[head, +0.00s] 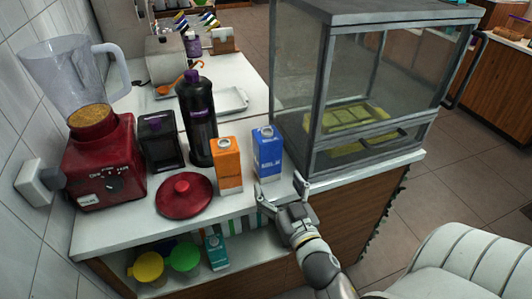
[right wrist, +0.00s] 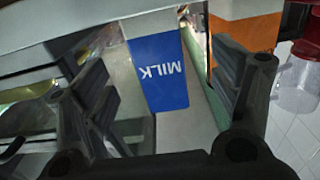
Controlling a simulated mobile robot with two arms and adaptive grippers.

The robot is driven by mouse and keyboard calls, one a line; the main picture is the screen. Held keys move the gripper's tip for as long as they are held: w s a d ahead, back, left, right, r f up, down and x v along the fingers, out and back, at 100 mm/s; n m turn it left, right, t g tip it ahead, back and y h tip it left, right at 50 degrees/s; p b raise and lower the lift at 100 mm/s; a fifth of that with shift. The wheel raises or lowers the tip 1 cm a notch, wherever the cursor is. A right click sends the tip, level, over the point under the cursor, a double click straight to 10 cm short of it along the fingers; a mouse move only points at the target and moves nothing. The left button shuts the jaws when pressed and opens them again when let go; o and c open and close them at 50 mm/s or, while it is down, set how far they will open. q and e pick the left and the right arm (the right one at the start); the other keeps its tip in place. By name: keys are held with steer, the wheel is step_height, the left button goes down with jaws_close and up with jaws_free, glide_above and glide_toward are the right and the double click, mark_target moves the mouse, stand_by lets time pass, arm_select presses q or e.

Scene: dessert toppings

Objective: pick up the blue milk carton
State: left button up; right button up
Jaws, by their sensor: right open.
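The blue milk carton (head: 268,153) stands upright on the white counter, between an orange carton (head: 228,166) and the glass display case. In the head view my right gripper (head: 279,190) is open and empty at the counter's front edge, with its fingers toward the carton. In the right wrist view the blue carton (right wrist: 158,72), marked MILK, shows upside down between my two open fingers (right wrist: 165,105), beyond their tips as far as I can tell. My left gripper is in neither view.
The glass display case (head: 375,90) stands close to the right of the carton. A black bottle (head: 197,120), a red lid (head: 185,195) and a red blender (head: 100,160) stand to the left. A shelf below the counter holds several lidded jars and a teal carton (head: 216,252).

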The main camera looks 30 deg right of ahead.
mark_target(271, 170)
steer(key=x, duration=0.4)
steer(key=shift+p, duration=0.35)
steer(key=x, duration=0.1)
steer(key=p+x, duration=0.1)
steer(key=x, duration=0.2)
steer(key=shift+w+d, duration=0.2)
steer(key=shift+d, duration=0.1)
steer(key=shift+w+d, duration=0.15)
steer(key=shift+w, duration=0.35)
steer(key=shift+c, duration=0.2)
steer(key=c, duration=1.2)
steer(key=shift+c, duration=0.5)
steer(key=shift+r, duration=0.1)
